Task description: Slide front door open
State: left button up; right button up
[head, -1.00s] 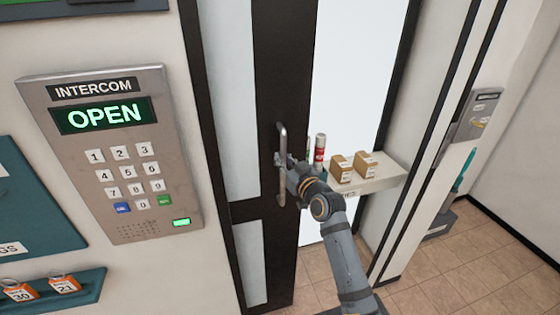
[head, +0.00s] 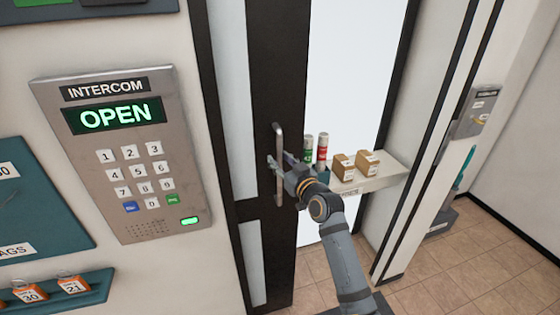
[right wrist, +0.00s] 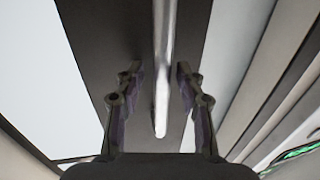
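The front door (head: 276,80) has a dark frame and pale glass panels, and it stands partly open with a bright gap to its right. Its upright metal bar handle (head: 279,190) is on the dark stile. My right gripper (head: 279,160) is at the handle. In the right wrist view the handle (right wrist: 163,60) runs between the two spread fingers of the right gripper (right wrist: 158,80), with space visible on both sides. Whether a finger touches the bar is unclear. My left gripper is not in view.
A grey intercom (head: 125,150) reading OPEN is on the wall left of the door. Tagged keys (head: 73,283) hang at lower left.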

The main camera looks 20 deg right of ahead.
jog(key=shift+w, duration=0.15)
jog(key=v, duration=1.2)
jog(key=shift+r, duration=0.1)
jog(key=w+d+f+m+g+h, duration=0.1)
jog(key=d+f+g, duration=0.15)
jog(key=f, duration=0.85)
jog(key=d+f+m+g+h, duration=0.1)
jog(key=d+f+g+h, duration=0.15)
jog(key=f, duration=0.95)
jog(key=s+d+f+g, duration=0.2)
jog(key=s+f, duration=0.2)
jog(key=f, duration=0.6)
jog(key=s+d+f+g, duration=0.15)
jog(key=s+f, duration=0.35)
jog(key=f, duration=0.5)
jog(key=s+d+f+g+h, duration=0.1)
jog(key=s+f+g, duration=0.3)
jog(key=s+f, duration=1.2)
jog(key=s+f+g, duration=0.2)
jog(key=s+f, duration=0.2)
jog(key=s, duration=0.6)
jog(key=s+a+f+g, duration=0.1)
jog(key=s+f, duration=0.3)
jog(key=s, duration=0.7)
jog(key=shift+s+a+g, duration=0.25)
jog(key=shift+a+g, duration=0.05)
jog(key=shift+g, duration=0.15)
